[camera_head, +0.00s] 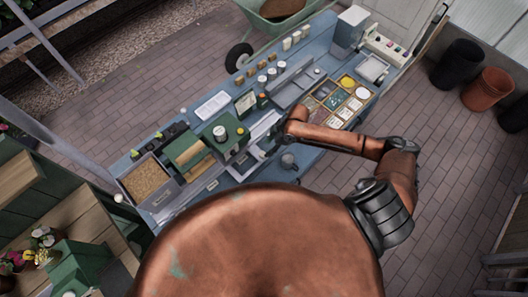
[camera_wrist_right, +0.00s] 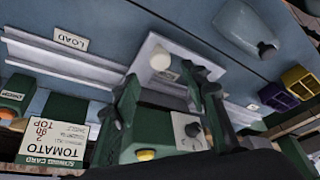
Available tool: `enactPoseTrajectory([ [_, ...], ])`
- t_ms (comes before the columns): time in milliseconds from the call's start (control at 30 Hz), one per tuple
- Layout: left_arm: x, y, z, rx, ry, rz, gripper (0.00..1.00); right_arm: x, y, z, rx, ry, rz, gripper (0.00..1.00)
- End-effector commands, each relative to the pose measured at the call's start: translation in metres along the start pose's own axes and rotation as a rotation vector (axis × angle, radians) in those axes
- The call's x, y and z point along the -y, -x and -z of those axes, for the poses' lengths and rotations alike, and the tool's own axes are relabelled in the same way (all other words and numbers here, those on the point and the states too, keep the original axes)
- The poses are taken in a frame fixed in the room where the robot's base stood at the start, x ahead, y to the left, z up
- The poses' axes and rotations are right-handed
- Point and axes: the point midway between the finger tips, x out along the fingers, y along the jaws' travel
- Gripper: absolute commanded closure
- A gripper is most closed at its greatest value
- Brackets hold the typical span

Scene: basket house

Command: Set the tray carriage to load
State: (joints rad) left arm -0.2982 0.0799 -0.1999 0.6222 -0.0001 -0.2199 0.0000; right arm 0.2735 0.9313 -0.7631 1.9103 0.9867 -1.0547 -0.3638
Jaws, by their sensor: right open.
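The tray carriage (camera_wrist_right: 160,60) appears to be the pale plate with a round white knob in the right wrist view. It sits on a pale metal rail (camera_wrist_right: 65,58) along the blue bench front. A LOAD label (camera_wrist_right: 70,40) is left of the plate, above the rail. My right gripper (camera_wrist_right: 165,92) is open, with its dark fingers apart near the knob; I cannot tell whether they touch the plate. In the head view my right gripper (camera_head: 268,142) is at the bench's near edge, partly hidden by its own arm. My left gripper is not in view.
A tomato card (camera_wrist_right: 60,138) stands at left. A grey mug (camera_wrist_right: 248,30) is above right. The bench (camera_head: 150,146) carries a soil bin (camera_head: 160,199) and many small items.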

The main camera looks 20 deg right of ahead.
Motion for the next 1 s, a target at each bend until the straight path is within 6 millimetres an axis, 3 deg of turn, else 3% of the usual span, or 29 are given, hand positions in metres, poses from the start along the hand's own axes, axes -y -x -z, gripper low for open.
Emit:
enactPoseTrajectory([
  [200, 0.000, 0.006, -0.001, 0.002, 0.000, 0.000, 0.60, 0.001, -0.035, 0.002, -0.001, -0.001, 0.001, 0.60],
  [400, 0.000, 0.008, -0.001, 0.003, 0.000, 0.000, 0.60, 0.001, -0.058, 0.002, -0.001, 0.000, 0.000, 0.60],
  [767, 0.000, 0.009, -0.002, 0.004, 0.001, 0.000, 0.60, 0.001, -0.064, 0.001, 0.000, 0.001, -0.001, 0.60],
  [1000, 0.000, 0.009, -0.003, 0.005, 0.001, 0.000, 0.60, 0.001, -0.064, 0.001, 0.000, 0.001, -0.001, 0.75],
])
